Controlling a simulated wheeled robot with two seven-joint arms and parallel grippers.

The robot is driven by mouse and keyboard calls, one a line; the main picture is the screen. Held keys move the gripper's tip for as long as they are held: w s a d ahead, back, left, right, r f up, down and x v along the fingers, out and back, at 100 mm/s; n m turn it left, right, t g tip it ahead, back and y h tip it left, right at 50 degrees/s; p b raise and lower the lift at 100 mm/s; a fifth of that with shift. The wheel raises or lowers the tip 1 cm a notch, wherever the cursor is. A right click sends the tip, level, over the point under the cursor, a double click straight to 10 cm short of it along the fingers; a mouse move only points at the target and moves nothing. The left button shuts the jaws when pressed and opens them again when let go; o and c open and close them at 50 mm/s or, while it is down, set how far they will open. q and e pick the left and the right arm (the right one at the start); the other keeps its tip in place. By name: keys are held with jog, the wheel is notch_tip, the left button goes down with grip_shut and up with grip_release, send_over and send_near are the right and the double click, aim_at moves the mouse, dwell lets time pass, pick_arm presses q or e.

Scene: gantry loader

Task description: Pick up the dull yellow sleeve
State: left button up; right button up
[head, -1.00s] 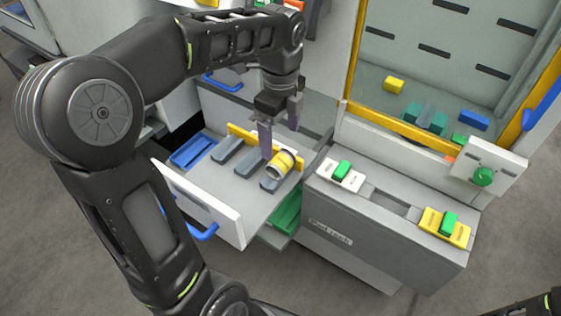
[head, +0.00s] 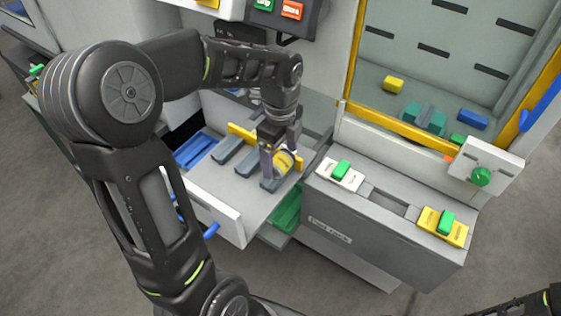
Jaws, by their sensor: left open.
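The dull yellow sleeve (head: 284,163) lies in the open drawer (head: 230,196), near its right end, beside a dark grey rest block. It has a pale band at its end. My left gripper (head: 278,160) points down at the sleeve with its jaws open. One finger shows at the sleeve's left side; the other is partly hidden behind the sleeve and the wrist. Whether the fingers touch the sleeve cannot be told. My right gripper is not in view; only a bit of that arm shows at the bottom right corner.
To the right stands a grey rack (head: 385,235) with white and yellow blocks. A green bin (head: 287,212) is below the drawer.

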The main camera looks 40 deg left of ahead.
aim_at(281, 157)
pick_arm(q)
jog(key=shift+c, duration=0.3)
jog(key=c, duration=1.7)
jog(key=shift+r, duration=0.15)
jog(key=shift+c, duration=0.2)
notch_tip(281, 157, up, 10)
jog(key=shift+b, duration=0.35)
